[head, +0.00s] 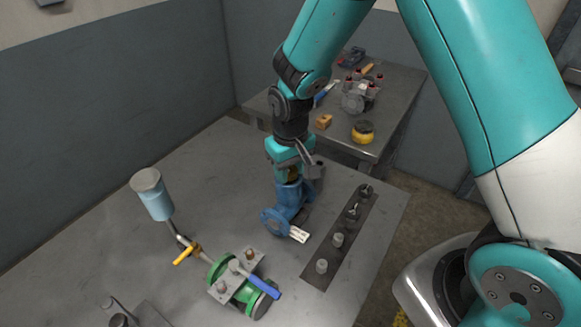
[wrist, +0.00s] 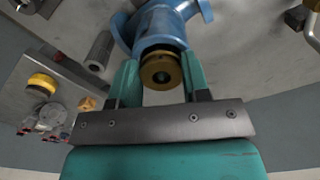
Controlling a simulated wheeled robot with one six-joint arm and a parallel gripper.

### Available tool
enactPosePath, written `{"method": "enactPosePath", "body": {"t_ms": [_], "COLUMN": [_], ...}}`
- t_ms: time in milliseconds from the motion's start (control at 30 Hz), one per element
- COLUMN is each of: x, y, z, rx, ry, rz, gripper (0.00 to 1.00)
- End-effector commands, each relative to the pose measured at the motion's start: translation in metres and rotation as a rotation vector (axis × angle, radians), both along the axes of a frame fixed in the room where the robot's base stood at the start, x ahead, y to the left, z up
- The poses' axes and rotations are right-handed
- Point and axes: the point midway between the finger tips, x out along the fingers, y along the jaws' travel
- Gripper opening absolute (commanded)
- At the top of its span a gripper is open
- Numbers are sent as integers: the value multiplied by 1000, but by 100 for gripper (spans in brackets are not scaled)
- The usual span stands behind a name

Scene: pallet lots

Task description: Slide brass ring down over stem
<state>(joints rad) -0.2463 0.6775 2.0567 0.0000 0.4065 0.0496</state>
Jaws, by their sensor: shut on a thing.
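The brass ring (wrist: 161,74) is between the two teal fingers of my gripper (wrist: 160,80) in the wrist view, and the gripper is shut on it. The ring lies right at the open round end of the blue valve body (wrist: 163,28). In the head view my gripper (head: 291,172) points down over the top of the blue valve body (head: 287,206), which stands on the grey table. The ring is mostly hidden there.
A dark strip (head: 325,264) with several small metal parts lies right of the blue valve. A green valve (head: 240,294) with a blue lever and a blue cup (head: 156,201) on a pipe stand at front left. A second table (head: 395,95) behind holds a yellow round item (head: 363,132).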

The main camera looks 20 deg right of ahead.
Motion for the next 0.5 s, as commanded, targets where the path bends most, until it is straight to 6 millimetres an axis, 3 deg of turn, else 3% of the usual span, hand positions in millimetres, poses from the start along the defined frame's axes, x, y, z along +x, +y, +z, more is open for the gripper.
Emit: {"method": "enactPosePath", "body": {"t_ms": [433,467,500], "x": [0,0,0], "y": [0,0,0], "z": [-5,-5,-5], "rx": [0,0,0], "ry": [0,0,0], "rz": [0,0,0], "gripper": [18,45,54]}}
